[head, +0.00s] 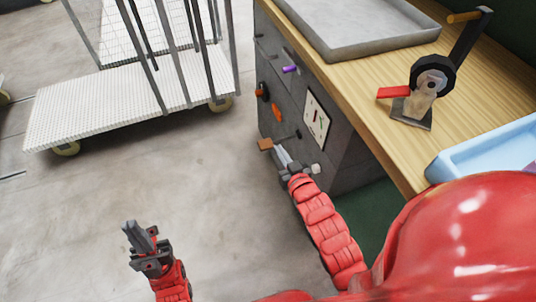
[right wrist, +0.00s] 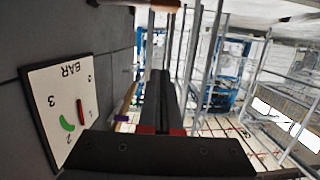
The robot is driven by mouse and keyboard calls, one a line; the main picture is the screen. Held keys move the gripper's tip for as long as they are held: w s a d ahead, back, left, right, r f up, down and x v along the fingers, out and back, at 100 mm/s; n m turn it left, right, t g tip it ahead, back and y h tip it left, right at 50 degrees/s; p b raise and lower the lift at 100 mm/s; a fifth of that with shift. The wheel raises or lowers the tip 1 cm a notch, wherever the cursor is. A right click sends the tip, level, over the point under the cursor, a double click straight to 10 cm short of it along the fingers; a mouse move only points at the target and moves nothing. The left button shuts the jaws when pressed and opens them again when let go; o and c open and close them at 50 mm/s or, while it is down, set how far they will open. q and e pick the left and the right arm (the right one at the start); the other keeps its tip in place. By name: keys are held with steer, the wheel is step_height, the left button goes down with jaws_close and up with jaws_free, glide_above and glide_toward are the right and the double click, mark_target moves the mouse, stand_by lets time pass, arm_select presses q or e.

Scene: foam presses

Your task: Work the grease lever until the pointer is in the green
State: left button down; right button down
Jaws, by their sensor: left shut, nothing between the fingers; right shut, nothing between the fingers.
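The gauge (head: 316,117) is a pale square plate on the grey cabinet's side. In the right wrist view the gauge (right wrist: 72,75) reads BAR, with a red pointer (right wrist: 82,110) apart from a green arc (right wrist: 67,124). A brown handle (head: 265,144), which looks like the grease lever's grip, sticks out low on the cabinet. A brown grip also shows at the top edge of the right wrist view (right wrist: 150,3). My right gripper (head: 280,152) is shut and empty close beside the handle; contact cannot be told. My left gripper (head: 131,228) is shut and empty over the floor.
The grey cabinet (head: 345,165) also carries a purple-tipped knob (head: 290,69) and an orange part (head: 277,113). The wooden bench above holds a grey tray (head: 375,48), a hand press (head: 430,85) and a blue bin (head: 455,160). A white cart (head: 100,110) stands left; floor between is clear.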

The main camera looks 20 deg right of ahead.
steer(key=shift+s+f+g, duration=0.25)
steer(key=shift+f+g, duration=0.05)
steer(key=shift+f, duration=0.4)
steer(key=shift+w, duration=0.1)
steer(key=b, duration=0.3)
glide_above(269, 145)
steer(key=s, duration=0.1)
steer(key=f, duration=0.2)
steer(key=shift+a+f, duration=0.3)
steer(key=shift+f, duration=0.05)
steer(key=f, duration=0.2)
steer(key=shift+s+f, duration=0.2)
steer(key=shift+f, duration=0.7)
steer(key=shift+f, duration=0.1)
